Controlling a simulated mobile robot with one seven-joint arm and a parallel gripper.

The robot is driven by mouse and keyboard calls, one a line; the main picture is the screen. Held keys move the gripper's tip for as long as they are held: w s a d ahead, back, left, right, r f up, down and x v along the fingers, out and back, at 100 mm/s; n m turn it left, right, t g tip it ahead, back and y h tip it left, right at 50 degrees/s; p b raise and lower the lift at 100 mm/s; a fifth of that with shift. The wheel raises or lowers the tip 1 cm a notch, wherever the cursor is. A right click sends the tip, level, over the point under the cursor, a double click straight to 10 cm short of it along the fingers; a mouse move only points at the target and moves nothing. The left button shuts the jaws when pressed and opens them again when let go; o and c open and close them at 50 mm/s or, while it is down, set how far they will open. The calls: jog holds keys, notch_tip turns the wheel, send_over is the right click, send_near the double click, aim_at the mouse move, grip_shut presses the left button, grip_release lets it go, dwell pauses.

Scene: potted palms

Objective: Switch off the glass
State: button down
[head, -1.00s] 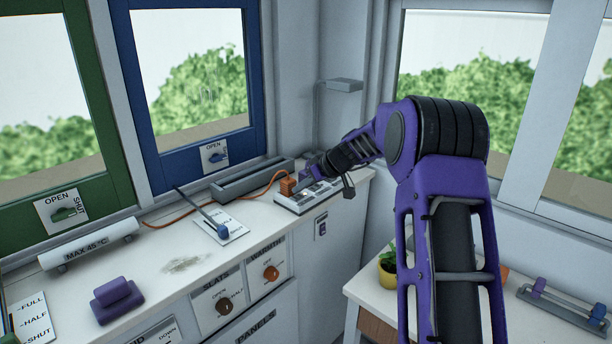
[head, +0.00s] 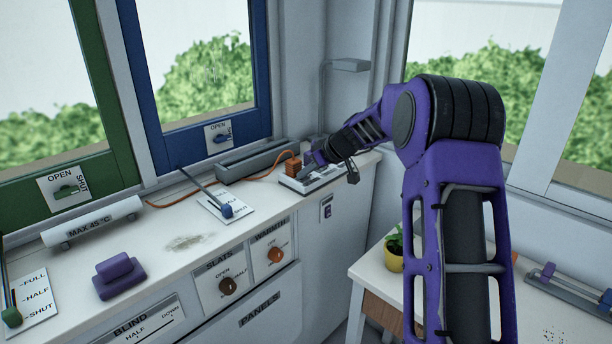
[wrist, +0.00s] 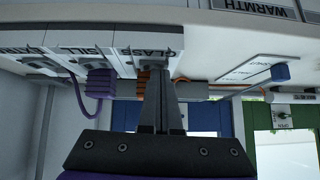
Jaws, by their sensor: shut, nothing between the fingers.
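A white socket strip (head: 312,183) lies on the far end of the counter. In the wrist view, which looks upside down, its nearest section is labelled GLASS (wrist: 148,48), with SILL (wrist: 76,48) beside it. An orange plug (head: 293,165) with an orange cord sits at the GLASS section; it also shows in the wrist view (wrist: 135,88). My gripper (wrist: 156,72) is shut and empty, its fingertips at the GLASS section's switch. The fingertips hide most of that switch, so I cannot tell its position or whether they touch it.
A purple plug (wrist: 100,83) with a purple cord stands beside the orange one. A grey trough (head: 250,160) lies behind, near the blue window frame (head: 190,138). A blue-tipped lever (head: 226,210) stands nearer on the counter. A potted plant (head: 394,262) stands on the lower right table.

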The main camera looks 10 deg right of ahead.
jog(key=shift+d+f, duration=0.1)
jog(key=shift+f, duration=0.1)
jog(key=shift+w+d+r, duration=0.1)
jog(key=shift+w+d, duration=0.3)
jog(key=shift+d, duration=0.2)
jog(key=shift+r, duration=0.1)
